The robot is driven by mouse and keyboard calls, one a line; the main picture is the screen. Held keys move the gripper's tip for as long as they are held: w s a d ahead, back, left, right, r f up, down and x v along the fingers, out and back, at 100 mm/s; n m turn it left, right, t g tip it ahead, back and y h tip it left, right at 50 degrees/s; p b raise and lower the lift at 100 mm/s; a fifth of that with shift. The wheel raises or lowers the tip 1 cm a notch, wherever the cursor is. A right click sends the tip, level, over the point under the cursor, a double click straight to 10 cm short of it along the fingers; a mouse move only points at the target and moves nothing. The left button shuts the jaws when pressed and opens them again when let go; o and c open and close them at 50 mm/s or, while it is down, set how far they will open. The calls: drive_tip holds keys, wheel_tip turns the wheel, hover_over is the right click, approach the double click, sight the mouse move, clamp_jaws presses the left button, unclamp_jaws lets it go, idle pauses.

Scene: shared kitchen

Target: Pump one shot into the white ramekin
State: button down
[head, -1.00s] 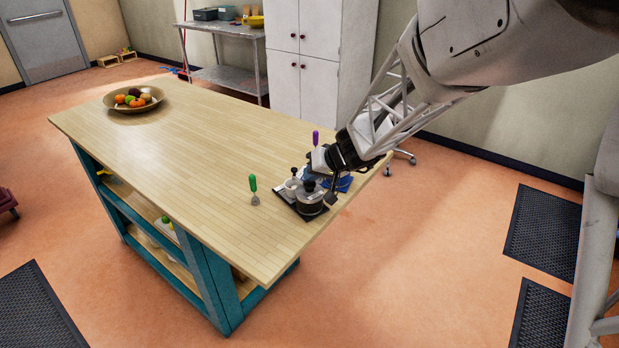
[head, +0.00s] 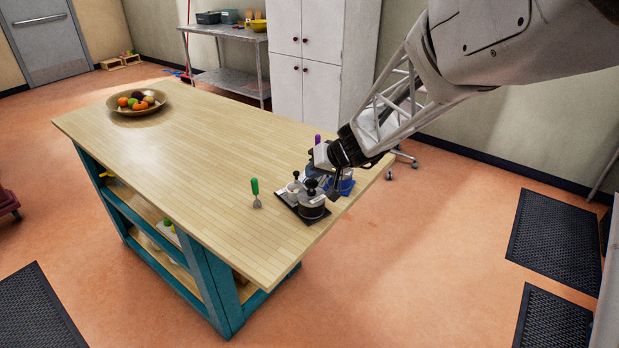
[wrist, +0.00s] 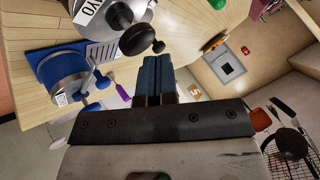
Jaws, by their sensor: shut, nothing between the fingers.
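A silver pump jar (head: 312,208) with a black knob stands on a dark mat at the table's near right corner. In the wrist view the silver jar (wrist: 108,15) has a label ending in "YO", and its black knob (wrist: 137,40) is just left of my fingertips. My gripper (wrist: 153,66) is shut and empty; in the head view my gripper (head: 322,172) is just behind the jars. A blue jar (wrist: 65,75) stands beside the silver one on a blue mat. A smaller pale container (head: 294,188) with a black knob sits behind-left. I cannot clearly identify the white ramekin.
A green-handled tool (head: 255,193) stands left of the mats and a purple-handled tool (head: 317,139) behind them. A fruit bowl (head: 137,102) is at the table's far end. The middle of the wooden table (head: 190,140) is clear.

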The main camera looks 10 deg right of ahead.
sight(313, 182)
drive_tip(key=shift+r, duration=0.45)
wheel_tip(313, 182, up, 6)
idle(1.0)
idle(0.6)
drive_tip(key=s+d+r+g+h, duration=0.1)
drive_tip(key=s+d+h, duration=0.2)
drive_tip(key=s, duration=1.4)
drive_tip(key=s+d+r+m+g+h, duration=0.1)
drive_tip(key=s+d+g+h, duration=0.1)
drive_tip(key=s, duration=1.6)
drive_tip(key=shift+d+r+h, duration=0.15)
drive_tip(key=shift+d+h, duration=0.75)
drive_tip(key=shift+h, duration=0.3)
